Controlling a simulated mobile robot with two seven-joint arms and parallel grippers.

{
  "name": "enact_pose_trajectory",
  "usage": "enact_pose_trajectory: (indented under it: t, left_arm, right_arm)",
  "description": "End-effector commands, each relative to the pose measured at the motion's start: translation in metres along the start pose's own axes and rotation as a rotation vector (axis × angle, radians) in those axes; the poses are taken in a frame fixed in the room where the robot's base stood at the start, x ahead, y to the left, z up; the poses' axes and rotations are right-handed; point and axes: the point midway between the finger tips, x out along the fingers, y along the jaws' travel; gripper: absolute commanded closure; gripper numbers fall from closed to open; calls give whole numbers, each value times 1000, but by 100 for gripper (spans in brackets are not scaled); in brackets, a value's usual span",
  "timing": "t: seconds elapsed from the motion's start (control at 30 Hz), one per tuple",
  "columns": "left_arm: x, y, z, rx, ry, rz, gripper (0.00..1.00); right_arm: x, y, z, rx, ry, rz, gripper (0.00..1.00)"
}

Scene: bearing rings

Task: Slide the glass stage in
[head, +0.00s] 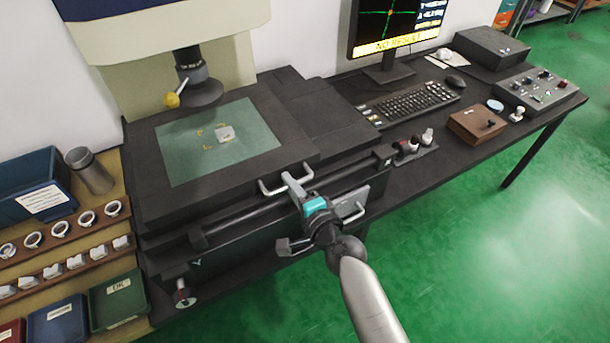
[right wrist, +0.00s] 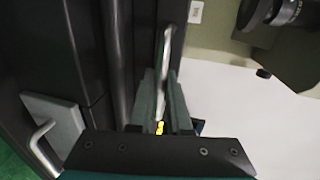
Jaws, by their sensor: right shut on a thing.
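The glass stage (head: 190,165) is a greenish pane set in a dark frame (head: 160,212) under the microscope-like lens (head: 203,90). A small pale block (head: 225,134) lies on the glass near its middle. A metal bar handle (head: 270,187) sits at the front edge of the frame; it also shows in the right wrist view (right wrist: 167,45). My right gripper (head: 294,186) is shut on this handle, near its right part. In the right wrist view its two fingers (right wrist: 163,88) stand either side of the bar. My left gripper is not in view.
A yellow-knobbed lever (head: 171,100) hangs by the lens. Racks of rings (head: 61,228) and bins (head: 118,300) stand at left. Keyboard (head: 410,103), monitor (head: 395,30) and control box (head: 537,92) are at right. Open green floor lies in front.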

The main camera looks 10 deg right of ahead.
Motion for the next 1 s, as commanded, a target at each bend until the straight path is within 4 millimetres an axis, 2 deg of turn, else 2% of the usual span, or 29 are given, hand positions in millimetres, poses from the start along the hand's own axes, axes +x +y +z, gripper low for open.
enact_pose_trajectory:
  t: [0.13,0.5,0.53,0.77,0.8,1.0]
  left_arm:
    - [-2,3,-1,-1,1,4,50]
    - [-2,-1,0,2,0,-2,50]
    - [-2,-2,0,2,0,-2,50]
    - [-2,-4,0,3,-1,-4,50]
    - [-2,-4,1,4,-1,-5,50]
    - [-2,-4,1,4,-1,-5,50]
  right_arm:
    - [0,-1,7,1,0,-2,100]
    - [0,-1,10,1,-1,-2,100]
    - [0,-1,10,1,-2,-2,83]
    - [0,0,9,1,1,-1,57]
    - [0,0,8,0,1,-1,55]
    - [0,0,8,0,2,-1,55]
